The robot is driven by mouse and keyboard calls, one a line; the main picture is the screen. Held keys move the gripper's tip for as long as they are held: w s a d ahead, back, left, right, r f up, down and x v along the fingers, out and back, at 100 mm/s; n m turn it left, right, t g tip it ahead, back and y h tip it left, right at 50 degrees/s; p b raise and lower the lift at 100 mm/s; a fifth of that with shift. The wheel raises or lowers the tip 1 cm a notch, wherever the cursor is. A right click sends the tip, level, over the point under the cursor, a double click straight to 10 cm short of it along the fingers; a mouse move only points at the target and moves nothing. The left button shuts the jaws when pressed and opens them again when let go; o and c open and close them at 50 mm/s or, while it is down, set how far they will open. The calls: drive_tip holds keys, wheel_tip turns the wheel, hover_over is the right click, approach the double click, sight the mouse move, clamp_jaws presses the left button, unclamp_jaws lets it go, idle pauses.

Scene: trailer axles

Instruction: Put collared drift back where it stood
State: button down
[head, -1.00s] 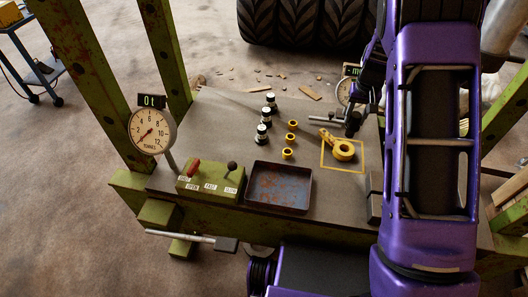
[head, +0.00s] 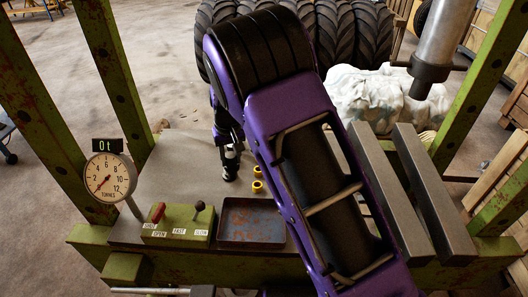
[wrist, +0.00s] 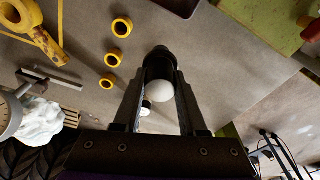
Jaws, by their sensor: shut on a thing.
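My gripper (wrist: 160,70) is shut on a black-and-white piece, whose pale rounded end (wrist: 160,92) shows between the fingers in the wrist view. I take it for the collared drift; its collar cannot be made out. In the head view my gripper (head: 227,138) is over the back middle of the grey bench (head: 180,165), where black-and-white pieces (head: 230,172) show just below it. I cannot tell there which one is held, or whether it touches the bench. Another small pale-topped piece (wrist: 147,107) lies beyond the fingers in the wrist view.
Several yellow rings (wrist: 112,59) stand beside the gripper. A yellow ringed tool and tape (wrist: 38,28) are farther off. A rusty tray (head: 252,240), a green lever box (head: 180,222) and a dial gauge (head: 108,177) line the near left. Steel bars (head: 430,195) stand at right.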

drive_tip(key=shift+s+a, duration=0.3)
drive_tip(key=shift+a, duration=0.35)
drive_tip(key=shift+s+a, duration=0.3)
drive_tip(key=shift+a, duration=0.3)
drive_tip(key=shift+f+b, duration=2.05)
drive_tip(key=shift+f, duration=1.3)
drive_tip(key=shift+f, duration=0.2)
drive_tip(key=shift+c, duration=1.9)
unclamp_jaws()
drive_tip(key=shift+s+f, duration=0.1)
wheel_tip(320, 180, up, 17)
drive_tip(key=s+d+p, duration=0.1)
drive_tip(key=s+p, duration=0.1)
drive_tip(key=shift+s+r, duration=0.15)
drive_tip(key=shift+r, duration=0.05)
